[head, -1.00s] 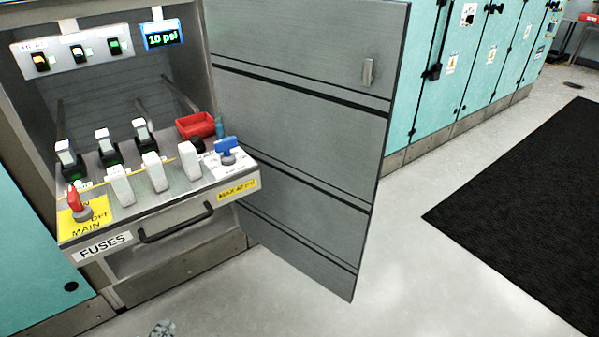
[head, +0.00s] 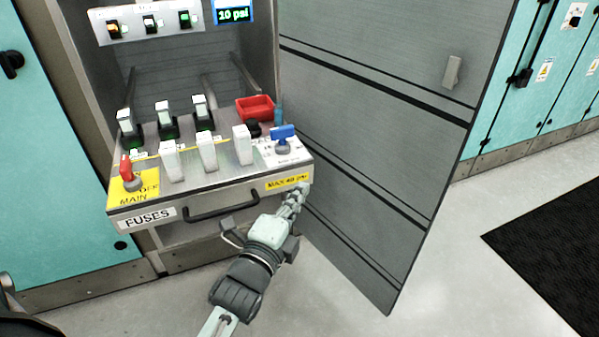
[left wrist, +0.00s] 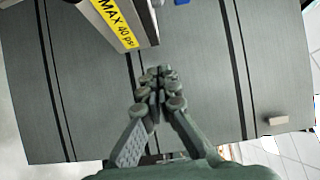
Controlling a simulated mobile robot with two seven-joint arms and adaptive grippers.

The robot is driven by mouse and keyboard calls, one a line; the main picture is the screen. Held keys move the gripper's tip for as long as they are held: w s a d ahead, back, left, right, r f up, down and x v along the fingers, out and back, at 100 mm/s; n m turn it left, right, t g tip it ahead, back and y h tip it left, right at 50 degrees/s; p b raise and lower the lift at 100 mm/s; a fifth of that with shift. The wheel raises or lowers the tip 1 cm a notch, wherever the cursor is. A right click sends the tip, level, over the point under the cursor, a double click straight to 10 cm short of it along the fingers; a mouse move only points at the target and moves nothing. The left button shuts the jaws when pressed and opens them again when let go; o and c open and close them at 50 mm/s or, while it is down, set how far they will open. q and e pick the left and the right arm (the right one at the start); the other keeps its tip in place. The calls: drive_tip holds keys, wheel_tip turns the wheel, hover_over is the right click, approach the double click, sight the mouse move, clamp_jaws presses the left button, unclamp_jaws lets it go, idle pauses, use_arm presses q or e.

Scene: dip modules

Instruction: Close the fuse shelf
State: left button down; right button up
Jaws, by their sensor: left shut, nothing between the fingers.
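The fuse shelf (head: 163,197) is pulled out of the cabinet, with a "FUSES" label and a black bar handle (head: 222,206) on its front. It carries white fuses, a red switch (head: 126,168) at left and a blue valve handle (head: 284,132) at right. My left gripper (head: 299,190) is shut and empty by the shelf's front right corner, below the yellow "MAX 40 psi" label (head: 288,182). In the left wrist view the closed fingers (left wrist: 158,82) point toward the grey door, with the shelf corner (left wrist: 135,40) just beyond them. Whether they touch the shelf is unclear. My right gripper is not seen.
The grey cabinet door (head: 380,130) stands open to the right of the shelf, close to my left gripper. A red bin (head: 255,109) sits on the shelf's back right. Teal cabinets (head: 60,200) flank the unit. The floor in front is clear, with a black mat (head: 545,260) at right.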

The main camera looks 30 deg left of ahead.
sight(305, 162)
use_arm(q)
drive_tip(key=w, duration=0.1)
drive_tip(key=w+a, duration=0.1)
drive_tip(key=w, duration=0.1)
drive_tip(key=w+a, duration=0.1)
drive_tip(key=w, duration=0.1)
drive_tip(key=shift+a, duration=0.25)
drive_tip(key=shift+w+a, duration=0.3)
drive_tip(key=shift+a, duration=0.1)
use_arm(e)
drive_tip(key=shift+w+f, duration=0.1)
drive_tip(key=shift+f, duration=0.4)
